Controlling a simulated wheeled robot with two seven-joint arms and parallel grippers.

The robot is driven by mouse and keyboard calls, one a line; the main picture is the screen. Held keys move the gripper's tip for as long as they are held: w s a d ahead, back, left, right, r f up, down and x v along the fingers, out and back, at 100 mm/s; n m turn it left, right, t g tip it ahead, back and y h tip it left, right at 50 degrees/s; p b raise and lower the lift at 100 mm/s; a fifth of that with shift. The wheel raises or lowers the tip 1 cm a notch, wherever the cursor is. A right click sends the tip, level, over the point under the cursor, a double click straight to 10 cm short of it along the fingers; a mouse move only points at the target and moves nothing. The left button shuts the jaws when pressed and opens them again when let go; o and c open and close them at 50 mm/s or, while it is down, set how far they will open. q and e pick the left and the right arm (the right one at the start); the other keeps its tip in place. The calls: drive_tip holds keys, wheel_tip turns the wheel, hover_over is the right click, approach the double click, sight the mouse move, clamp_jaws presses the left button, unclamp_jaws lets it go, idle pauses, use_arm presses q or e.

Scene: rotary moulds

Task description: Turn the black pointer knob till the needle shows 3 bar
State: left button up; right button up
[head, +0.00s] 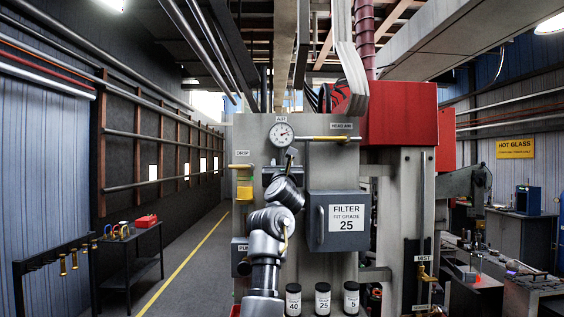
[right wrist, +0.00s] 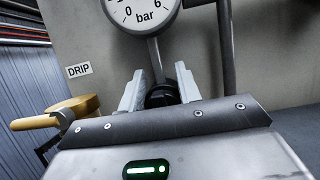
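The black knob (right wrist: 163,94) shows in the right wrist view below the gauge, between the two pale fingers of my right gripper (right wrist: 160,88). The fingers stand apart, one on each side of it; I cannot tell whether they press on it. The round white gauge (head: 281,133) is on the grey panel in the head view. Its lower part, marked 0, 6 and bar, shows in the right wrist view (right wrist: 145,12). The needle is too small to read in the head view and cut off in the wrist view. My left gripper is out of view.
A grey filter box (head: 325,238) juts out right of my arm. A yellow drip cup (head: 244,184) is on the left, with its handle in the wrist view (right wrist: 36,122). Several labelled jars (head: 322,300) stand below.

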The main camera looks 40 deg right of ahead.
drive_tip(key=shift+w+d+f, duration=0.1)
drive_tip(key=shift+f, duration=0.05)
drive_tip(key=shift+s+a, duration=0.2)
drive_tip(key=shift+s+a+r, duration=0.2)
drive_tip(key=shift+s+r, duration=0.05)
drive_tip(key=shift+r, duration=0.05)
drive_tip(key=shift+c, duration=0.8)
drive_tip(key=shift+s+a+r, duration=0.1)
drive_tip(key=shift+s, duration=0.05)
drive_tip(key=shift+c, duration=1.3)
clamp_jaws()
